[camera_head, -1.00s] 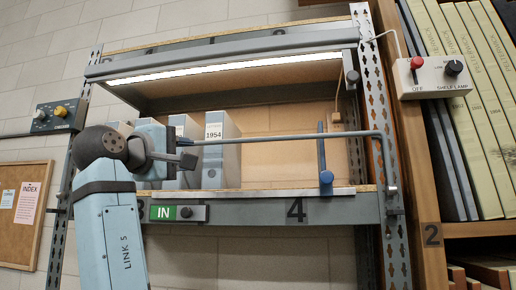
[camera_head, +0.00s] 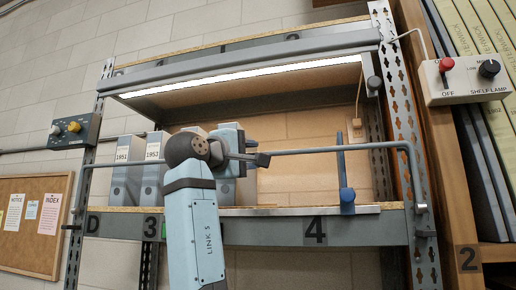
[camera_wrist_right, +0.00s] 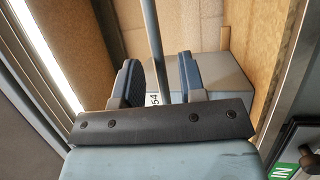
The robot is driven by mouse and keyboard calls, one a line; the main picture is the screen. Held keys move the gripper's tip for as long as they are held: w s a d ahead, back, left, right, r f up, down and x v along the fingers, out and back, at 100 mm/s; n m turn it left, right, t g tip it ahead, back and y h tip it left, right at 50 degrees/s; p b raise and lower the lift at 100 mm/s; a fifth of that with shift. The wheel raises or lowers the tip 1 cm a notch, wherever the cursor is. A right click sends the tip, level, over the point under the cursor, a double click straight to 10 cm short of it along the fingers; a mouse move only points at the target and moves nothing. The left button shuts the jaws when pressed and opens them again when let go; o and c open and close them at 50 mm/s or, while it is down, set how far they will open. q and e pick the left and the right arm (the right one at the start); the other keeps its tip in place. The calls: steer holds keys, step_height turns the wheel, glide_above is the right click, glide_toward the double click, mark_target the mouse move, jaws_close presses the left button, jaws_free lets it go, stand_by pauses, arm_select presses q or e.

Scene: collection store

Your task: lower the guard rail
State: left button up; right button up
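The guard rail (camera_head: 330,149) is a grey bar across the front of the shelf bay, raised above the shelf edge. Its right end bends down to a pivot on the right upright; its left end bends down near the left upright. My right gripper (camera_head: 262,160) is at the rail, left of its middle. In the right wrist view the rail (camera_wrist_right: 154,40) passes between the two fingers of this gripper (camera_wrist_right: 160,82), with gaps showing on both sides. How deep the rail sits between them is hard to tell. My left gripper is out of view.
Grey file boxes (camera_head: 127,182) stand on the shelf behind the rail, partly hidden by my arm. A blue upright stop (camera_head: 346,190) stands right of them. The lit lamp (camera_head: 250,77) hangs above. A lamp switch box (camera_head: 462,82) is at right, a knob box (camera_head: 75,130) at left.

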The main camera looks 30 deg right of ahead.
steer(key=x, duration=0.3)
steer(key=shift+r+p, duration=0.1)
steer(key=shift+p, duration=0.25)
jaws_close()
